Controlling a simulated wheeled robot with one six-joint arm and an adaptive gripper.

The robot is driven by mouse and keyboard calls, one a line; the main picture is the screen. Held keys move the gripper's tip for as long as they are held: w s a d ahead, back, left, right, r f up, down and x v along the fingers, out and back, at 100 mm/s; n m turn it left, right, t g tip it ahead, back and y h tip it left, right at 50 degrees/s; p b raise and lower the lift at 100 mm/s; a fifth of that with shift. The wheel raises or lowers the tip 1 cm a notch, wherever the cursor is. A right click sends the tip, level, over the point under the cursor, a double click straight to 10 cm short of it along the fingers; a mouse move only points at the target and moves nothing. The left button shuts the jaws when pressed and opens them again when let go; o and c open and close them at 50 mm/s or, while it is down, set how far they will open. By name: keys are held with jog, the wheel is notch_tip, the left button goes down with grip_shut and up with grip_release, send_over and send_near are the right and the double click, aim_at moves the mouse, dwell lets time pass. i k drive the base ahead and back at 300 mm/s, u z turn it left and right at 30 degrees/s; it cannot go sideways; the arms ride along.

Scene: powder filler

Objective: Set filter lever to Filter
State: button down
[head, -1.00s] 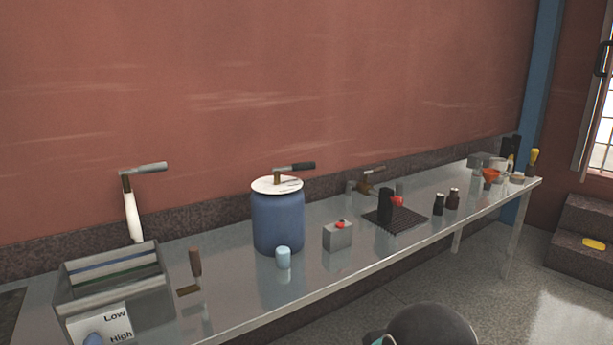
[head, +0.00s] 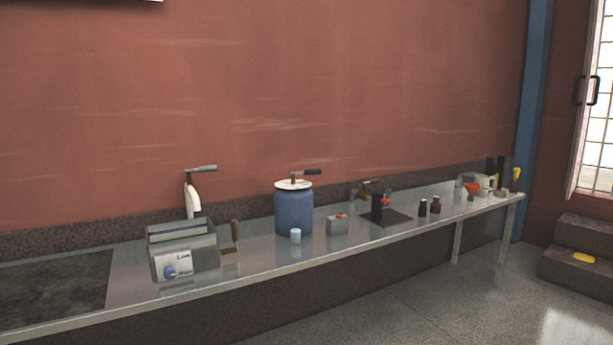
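No lever carries a readable "Filter" label, so I cannot tell which one is the filter lever. A lever with a grey grip (head: 201,168) tops a white upright piece (head: 192,201) behind the grey box. A black-handled lever (head: 306,173) sits on the white lid (head: 293,185) of a blue drum (head: 294,212), pointing right. A small brown lever-like part (head: 370,186) is farther along the bench. My gripper is not in view.
Grey floor (head: 440,300) lies open in front; steps (head: 575,254) are at right.

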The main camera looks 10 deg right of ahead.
aim_at(318, 171)
jog(key=u, duration=0.7)
jog(key=i, duration=1.2)
jog(key=z, duration=0.25)
